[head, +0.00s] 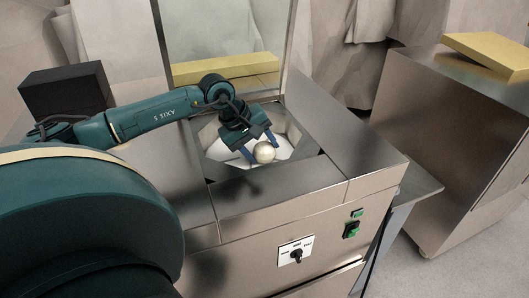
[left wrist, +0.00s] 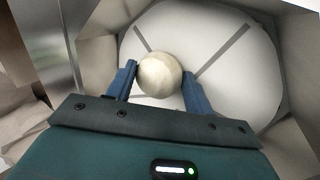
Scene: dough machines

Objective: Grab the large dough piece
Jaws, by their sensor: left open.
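The large dough piece (head: 264,152) is a pale, round ball in the hopper of the metal machine (head: 300,200). In the left wrist view the dough piece (left wrist: 159,75) lies over the white round plate at the bottom of the hopper. My left gripper (head: 262,154) reaches down into the hopper and is open. Its two blue fingers (left wrist: 156,80) stand on either side of the dough, with the ball at and slightly beyond the tips. I cannot tell whether either finger touches it. My right gripper is not in view.
Sloping metal walls (head: 330,132) surround the hopper opening closely. The machine's front has a black knob (head: 295,255) and green switches (head: 351,229). A second metal cabinet (head: 450,140) with a yellow board (head: 490,54) stands at the right. A black box (head: 68,95) sits at the left.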

